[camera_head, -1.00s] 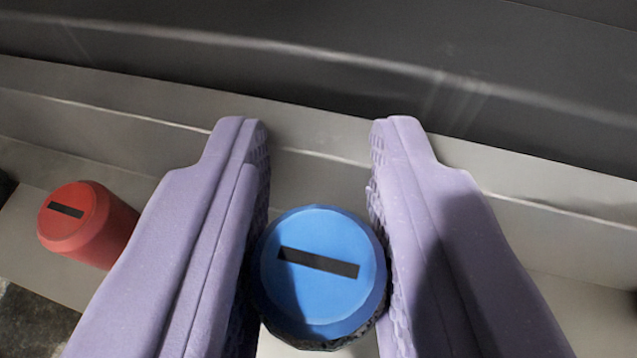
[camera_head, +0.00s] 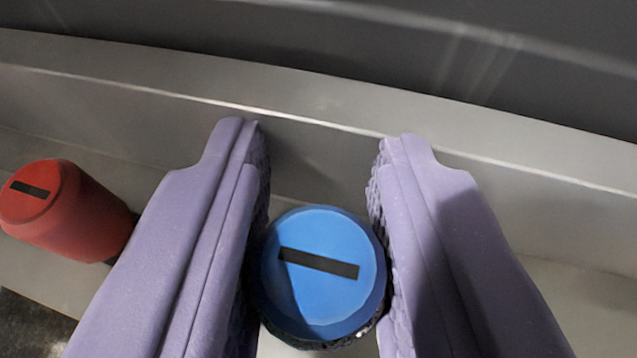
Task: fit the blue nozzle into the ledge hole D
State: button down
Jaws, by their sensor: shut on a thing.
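The blue nozzle (camera_head: 322,300) is a round blue piece with a dark slot across its top. It sits between the two purple fingers of my gripper (camera_head: 318,145), which is shut on it, with textured pads against its sides. A dark rough band shows at its lower edge. Its underside is hidden, so I cannot tell whether it touches the ledge (camera_head: 70,250) below. No hole marked D can be made out.
A red nozzle (camera_head: 70,210) with a dark slot stands on the ledge to the left, beside my left finger. A grey raised step (camera_head: 315,160) runs across behind the fingers, with a dark wall (camera_head: 300,45) beyond it.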

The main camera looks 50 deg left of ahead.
jog(key=shift+f+b, duration=0.6)
jog(key=shift+f, duration=0.15)
dwell(0.3)
jog(key=c, duration=0.8)
grip_release()
jog(key=p+v, duration=0.2)
jog(key=v, duration=0.6)
jog(key=shift+p, duration=0.3)
